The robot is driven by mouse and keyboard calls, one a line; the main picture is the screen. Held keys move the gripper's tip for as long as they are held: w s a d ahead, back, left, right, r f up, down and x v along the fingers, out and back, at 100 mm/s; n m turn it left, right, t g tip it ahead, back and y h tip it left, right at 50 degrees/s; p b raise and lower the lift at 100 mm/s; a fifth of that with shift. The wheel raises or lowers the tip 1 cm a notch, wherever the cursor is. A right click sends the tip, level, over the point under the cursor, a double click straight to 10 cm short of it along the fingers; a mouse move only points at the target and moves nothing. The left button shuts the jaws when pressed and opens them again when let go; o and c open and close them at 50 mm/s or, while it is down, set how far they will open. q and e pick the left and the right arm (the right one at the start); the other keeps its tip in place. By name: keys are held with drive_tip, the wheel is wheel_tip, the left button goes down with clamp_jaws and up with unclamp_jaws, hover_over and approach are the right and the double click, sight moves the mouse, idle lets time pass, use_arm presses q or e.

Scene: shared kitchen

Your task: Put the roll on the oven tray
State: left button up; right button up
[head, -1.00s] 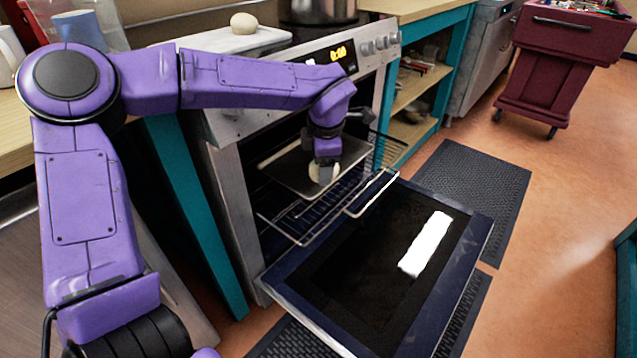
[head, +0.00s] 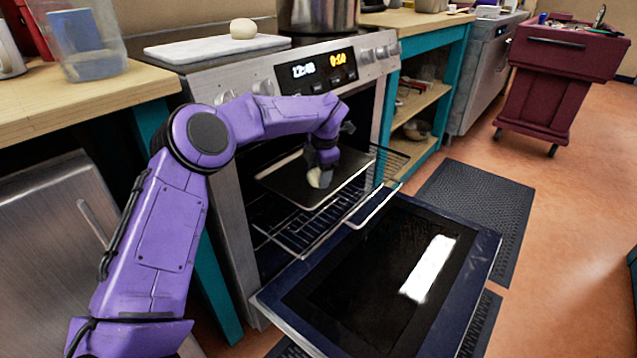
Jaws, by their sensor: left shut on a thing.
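My left gripper (head: 323,167) is inside the open oven, pointing down over the dark oven tray (head: 280,186). It is shut on a pale roll (head: 316,179), partly hidden by the fingers. The roll is over the tray's front part, at or just above its surface; I cannot tell if it touches. The tray sits on a wire rack (head: 292,237) pulled partly out of the oven. Another pale roll (head: 243,26) rests on a white board (head: 190,49) at the stove's left. My right gripper is not in view.
The oven door (head: 375,285) hangs open below the rack. A metal pot (head: 318,14) stands on the stove above. A clear container (head: 80,45) stands on the left counter. A dark red cart (head: 550,85) is at the far right, with open floor before it.

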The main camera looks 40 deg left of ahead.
use_arm(q)
drive_tip(key=x, duration=0.1)
drive_tip(key=b+x, duration=0.1)
drive_tip(key=x, duration=0.1)
drive_tip(key=shift+s+d+f, duration=0.2)
drive_tip(key=shift+d, duration=0.15)
drive_tip(key=shift+r, duration=0.15)
drive_tip(key=shift+f, duration=0.55)
drive_tip(key=o, duration=1.1)
drive_tip(key=shift+c, duration=0.2)
drive_tip(key=p+v, duration=0.3)
drive_tip(key=v, duration=1)
drive_tip(key=shift+p, duration=0.4)
drive_tip(key=shift+w+r, duration=0.1)
